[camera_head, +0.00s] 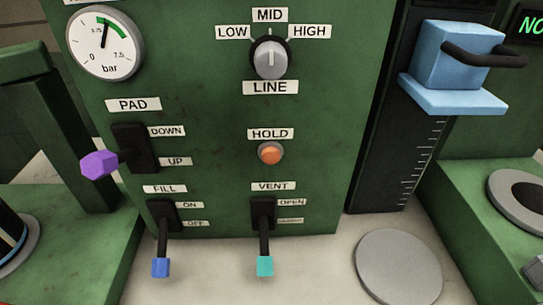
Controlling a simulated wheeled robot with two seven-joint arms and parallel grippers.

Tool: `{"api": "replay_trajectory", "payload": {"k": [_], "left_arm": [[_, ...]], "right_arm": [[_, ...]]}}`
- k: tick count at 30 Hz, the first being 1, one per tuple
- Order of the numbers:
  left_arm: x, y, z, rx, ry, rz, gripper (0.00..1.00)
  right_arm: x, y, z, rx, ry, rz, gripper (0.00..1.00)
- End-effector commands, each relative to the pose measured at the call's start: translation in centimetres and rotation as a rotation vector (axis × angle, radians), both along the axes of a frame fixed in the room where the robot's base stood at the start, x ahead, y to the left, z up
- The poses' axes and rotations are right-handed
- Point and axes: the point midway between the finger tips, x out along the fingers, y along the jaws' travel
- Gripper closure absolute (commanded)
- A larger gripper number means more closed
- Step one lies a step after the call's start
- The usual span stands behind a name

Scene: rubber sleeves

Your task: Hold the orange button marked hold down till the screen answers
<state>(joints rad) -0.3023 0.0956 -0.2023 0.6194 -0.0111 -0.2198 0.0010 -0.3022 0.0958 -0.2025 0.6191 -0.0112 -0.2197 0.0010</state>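The orange button (270,153) is round and sits in a grey ring on the green panel (215,110). A white label reading HOLD (270,134) is just above it. Nothing covers the button, and I cannot tell from this view whether it is pressed in. Neither of my grippers is in view.
A LINE knob (270,59) is above the button. The teal VENT lever (264,265), blue FILL lever (161,266) and purple PAD handle (99,165) stick out from the panel. A light blue block (450,58) with a black handle stands at the right.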

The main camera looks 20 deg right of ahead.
Motion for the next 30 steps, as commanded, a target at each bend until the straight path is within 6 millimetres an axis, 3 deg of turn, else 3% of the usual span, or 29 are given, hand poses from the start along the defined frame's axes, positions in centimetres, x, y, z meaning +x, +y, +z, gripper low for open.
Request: {"api": "replay_trajectory", "payload": {"k": [2,10,30], "left_arm": [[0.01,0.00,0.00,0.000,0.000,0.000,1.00],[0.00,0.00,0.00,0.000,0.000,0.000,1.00],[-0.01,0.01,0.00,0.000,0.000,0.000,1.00]], "right_arm": [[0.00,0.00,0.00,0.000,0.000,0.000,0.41],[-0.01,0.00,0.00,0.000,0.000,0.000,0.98],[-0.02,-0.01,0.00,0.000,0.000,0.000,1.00]]}}
